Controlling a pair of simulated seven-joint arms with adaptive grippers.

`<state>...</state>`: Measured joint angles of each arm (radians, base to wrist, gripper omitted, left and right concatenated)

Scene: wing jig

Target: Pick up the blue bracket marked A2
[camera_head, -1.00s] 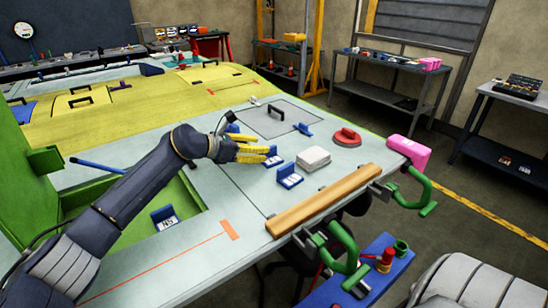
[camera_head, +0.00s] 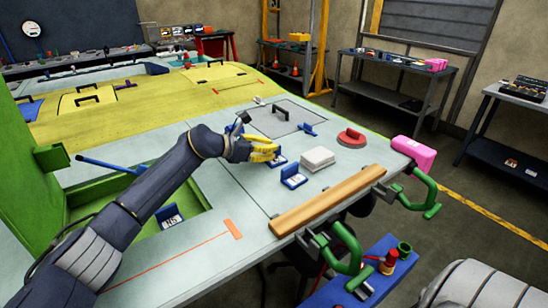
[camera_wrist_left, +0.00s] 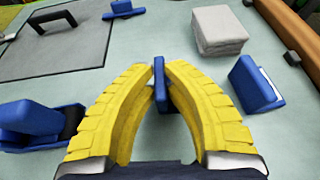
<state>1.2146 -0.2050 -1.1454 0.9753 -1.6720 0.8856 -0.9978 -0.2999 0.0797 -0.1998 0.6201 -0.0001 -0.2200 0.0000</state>
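My left gripper (camera_head: 264,151) reaches over the pale work surface with its yellow fingers. In the left wrist view, the fingertips (camera_wrist_left: 161,72) come together on both sides of a blue bracket (camera_wrist_left: 160,82) and appear shut on its upright plate. The same bracket (camera_head: 279,160) shows partly behind the fingers in the head view; its marking is hidden. A second blue bracket (camera_head: 292,176) with a white label stands just nearer, and it also shows at the right in the wrist view (camera_wrist_left: 254,84). I cannot read its label. My right gripper is not in view.
A grey-white block (camera_head: 318,158) sits right of the brackets, with a wooden bar (camera_head: 328,200) along the edge. A labelled blue bracket (camera_head: 170,216) lies in the green recess. Green clamps (camera_head: 345,248) line the edge.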

